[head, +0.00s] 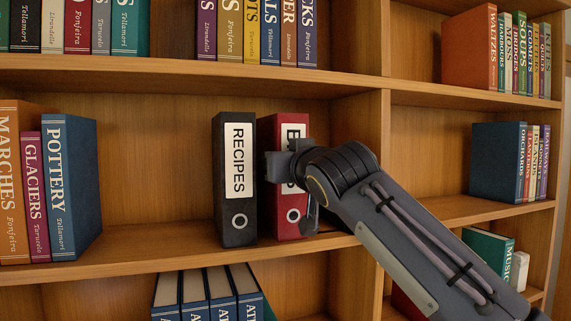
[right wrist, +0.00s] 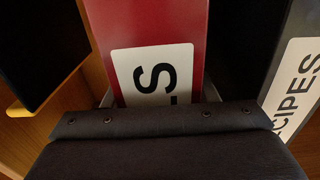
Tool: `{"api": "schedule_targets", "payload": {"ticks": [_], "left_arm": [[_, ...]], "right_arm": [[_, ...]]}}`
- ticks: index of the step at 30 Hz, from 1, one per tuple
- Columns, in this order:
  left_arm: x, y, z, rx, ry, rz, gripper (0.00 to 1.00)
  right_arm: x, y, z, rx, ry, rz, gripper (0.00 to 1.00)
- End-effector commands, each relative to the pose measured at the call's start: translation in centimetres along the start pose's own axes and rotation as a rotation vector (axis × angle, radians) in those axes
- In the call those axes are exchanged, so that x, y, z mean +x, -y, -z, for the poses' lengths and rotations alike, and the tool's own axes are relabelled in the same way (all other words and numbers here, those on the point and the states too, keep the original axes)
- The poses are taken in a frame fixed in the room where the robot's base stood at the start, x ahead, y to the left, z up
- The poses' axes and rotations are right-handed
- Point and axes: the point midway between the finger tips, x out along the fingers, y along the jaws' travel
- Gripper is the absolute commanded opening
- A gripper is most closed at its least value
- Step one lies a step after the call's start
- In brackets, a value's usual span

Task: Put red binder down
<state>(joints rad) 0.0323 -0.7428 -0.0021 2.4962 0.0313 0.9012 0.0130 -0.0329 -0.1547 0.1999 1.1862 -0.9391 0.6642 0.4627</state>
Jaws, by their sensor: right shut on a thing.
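The red binder (head: 288,203) stands upright on the middle shelf, just right of the black RECIPES binder (head: 237,215). My right gripper (head: 287,168) is shut on the red binder's spine and covers most of its white label. In the right wrist view, the red spine (right wrist: 150,25) lies between the fingers, and part of the label shows. The black binder (right wrist: 262,40) is close beside it there. Whether the red binder's base rests fully on the shelf is hard to tell. My left gripper is not in view.
The middle shelf (head: 165,238) is bare between the black binder and the blue POTTERY book (head: 70,190) at left. An upright divider (head: 362,115) stands right of the red binder. Atlas-like blue volumes (head: 208,295) stand below. The shelf above (head: 190,76) holds books.

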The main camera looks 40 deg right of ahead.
Motion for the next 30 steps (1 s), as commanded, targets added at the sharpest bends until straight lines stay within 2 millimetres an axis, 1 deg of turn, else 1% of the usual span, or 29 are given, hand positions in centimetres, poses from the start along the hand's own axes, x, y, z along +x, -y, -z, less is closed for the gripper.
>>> {"api": "schedule_targets", "payload": {"ticks": [1,5,13,16,20,27,30], "left_arm": [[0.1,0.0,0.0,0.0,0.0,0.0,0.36],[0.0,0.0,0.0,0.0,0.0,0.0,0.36],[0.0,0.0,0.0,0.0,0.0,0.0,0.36],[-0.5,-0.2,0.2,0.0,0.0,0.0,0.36],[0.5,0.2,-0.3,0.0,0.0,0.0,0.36],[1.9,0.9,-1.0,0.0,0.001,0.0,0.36],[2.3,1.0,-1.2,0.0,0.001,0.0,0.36]], "right_arm": [[0.0,0.0,-0.1,0.0,0.0,0.0,0.56],[0.0,0.0,0.0,0.0,0.001,0.0,0.74],[0.0,0.0,0.0,0.0,0.0,0.0,0.74],[0.0,0.0,0.6,0.0,0.0,0.0,0.74],[-1.9,0.0,0.1,0.001,-0.004,0.001,0.74],[-7.2,-0.1,0.1,0.002,-0.004,0.0,0.74],[-9.1,0.0,0.1,0.001,-0.003,0.0,0.74]]}}
